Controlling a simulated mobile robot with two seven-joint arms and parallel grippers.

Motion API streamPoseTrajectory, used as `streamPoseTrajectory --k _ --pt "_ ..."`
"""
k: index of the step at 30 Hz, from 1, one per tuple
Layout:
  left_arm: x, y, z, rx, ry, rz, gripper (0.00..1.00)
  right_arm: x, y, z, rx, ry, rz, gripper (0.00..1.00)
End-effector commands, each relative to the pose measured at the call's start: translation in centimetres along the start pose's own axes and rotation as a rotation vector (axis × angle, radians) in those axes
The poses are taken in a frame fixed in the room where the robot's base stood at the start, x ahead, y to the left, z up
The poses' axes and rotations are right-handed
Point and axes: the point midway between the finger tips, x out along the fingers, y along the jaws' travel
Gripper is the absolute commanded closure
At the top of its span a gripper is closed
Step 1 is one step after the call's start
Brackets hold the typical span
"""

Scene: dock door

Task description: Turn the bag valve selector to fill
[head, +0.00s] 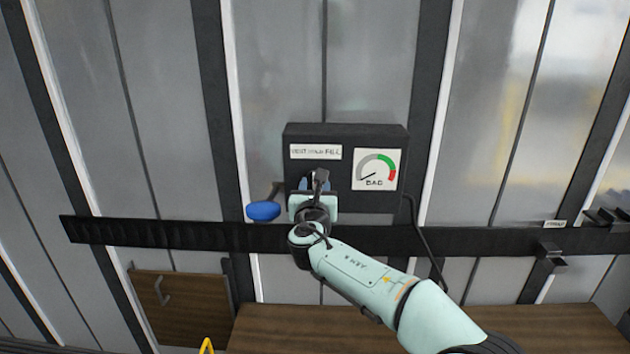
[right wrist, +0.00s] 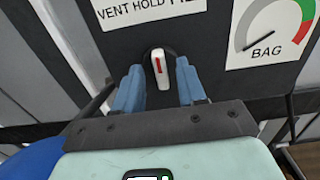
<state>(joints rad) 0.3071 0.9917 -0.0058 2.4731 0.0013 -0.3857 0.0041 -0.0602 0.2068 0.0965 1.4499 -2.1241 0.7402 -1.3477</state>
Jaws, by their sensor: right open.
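The valve selector (right wrist: 160,70) is a small white knob with a red line on the front of a black box (head: 300,170). It stands nearly upright in the right wrist view, its red line roughly toward HOLD. A white label (head: 315,152) above reads VENT HOLD FILL; FILL is partly cut off in the right wrist view. My right gripper (right wrist: 161,84) is open, its blue fingers on either side of the selector with visible gaps. In the head view my right gripper (head: 318,186) hides the selector. My left gripper is not in view.
A BAG gauge (head: 377,170) sits right of the label, its needle at the lower left in the grey part. A blue knob (head: 263,211) on a lever is left of my gripper. A black rail (head: 150,232) runs below the box. A cable hangs at the box's right.

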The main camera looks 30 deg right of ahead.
Motion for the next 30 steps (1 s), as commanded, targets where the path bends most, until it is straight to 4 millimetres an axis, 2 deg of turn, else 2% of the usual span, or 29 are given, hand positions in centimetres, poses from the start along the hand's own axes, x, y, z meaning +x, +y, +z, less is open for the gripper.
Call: streamPoseTrajectory --k 3,11,12,14,15,16,30 --pt "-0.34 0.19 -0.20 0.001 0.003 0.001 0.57 0.70 -0.01 0.00 -0.001 0.000 -0.001 0.60" --pt "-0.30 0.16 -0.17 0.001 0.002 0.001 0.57 0.81 -0.02 -0.11 -0.001 0.000 0.000 0.60" --pt "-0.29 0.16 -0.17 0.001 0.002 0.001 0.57 0.81 -0.01 -0.11 -0.001 0.001 0.000 0.63" --pt "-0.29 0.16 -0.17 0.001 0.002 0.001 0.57 0.80 -0.01 -0.11 -0.001 0.001 0.000 0.82" --pt "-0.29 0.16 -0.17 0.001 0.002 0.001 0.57 0.80 -0.02 -0.11 -0.001 0.001 0.000 0.95" --pt "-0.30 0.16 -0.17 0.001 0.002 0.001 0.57 0.80 -0.02 -0.10 -0.001 0.001 0.000 1.00" --pt "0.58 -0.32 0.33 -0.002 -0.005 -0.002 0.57 0.76 -0.06 -0.24 0.074 0.000 0.000 1.00"
